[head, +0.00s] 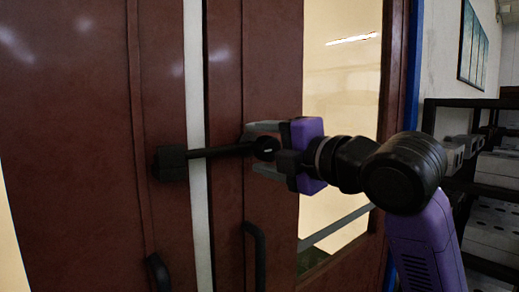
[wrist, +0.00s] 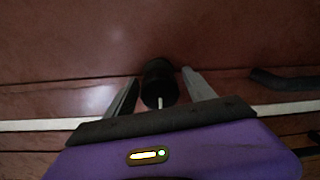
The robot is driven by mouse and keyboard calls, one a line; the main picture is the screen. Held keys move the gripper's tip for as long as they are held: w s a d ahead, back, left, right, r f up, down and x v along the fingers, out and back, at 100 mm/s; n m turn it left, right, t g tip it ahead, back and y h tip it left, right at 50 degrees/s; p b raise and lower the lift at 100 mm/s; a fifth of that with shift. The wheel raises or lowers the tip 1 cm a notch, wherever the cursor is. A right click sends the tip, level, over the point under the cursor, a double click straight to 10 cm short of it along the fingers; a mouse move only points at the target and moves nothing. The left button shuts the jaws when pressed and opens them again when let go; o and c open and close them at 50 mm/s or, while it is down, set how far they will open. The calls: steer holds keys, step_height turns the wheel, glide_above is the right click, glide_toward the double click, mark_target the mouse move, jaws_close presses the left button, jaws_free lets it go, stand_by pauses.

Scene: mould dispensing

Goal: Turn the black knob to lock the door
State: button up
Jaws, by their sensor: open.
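The dark red-brown door (head: 80,110) has a black knob (head: 265,148) on its right leaf. A black bar (head: 222,151) runs left from the knob, nearly level, across the pale strip to a black block (head: 172,163) on the left leaf. My gripper (head: 262,150) is open, with one finger above the knob and one below it. In the wrist view the knob (wrist: 158,80) lies between the fingertips of my gripper (wrist: 163,84), with a gap on both sides. My gripper hides part of the knob in the head view.
Black pull handles stand low on the right leaf (head: 256,255) and the left leaf (head: 157,272). A glass pane (head: 340,90) lies behind my gripper. A black shelf rack (head: 470,103) with grey boxes stands at the far right, and a framed picture (head: 473,45) hangs above.

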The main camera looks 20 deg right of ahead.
steer(key=v, duration=0.7)
steer(key=shift+b, duration=0.35)
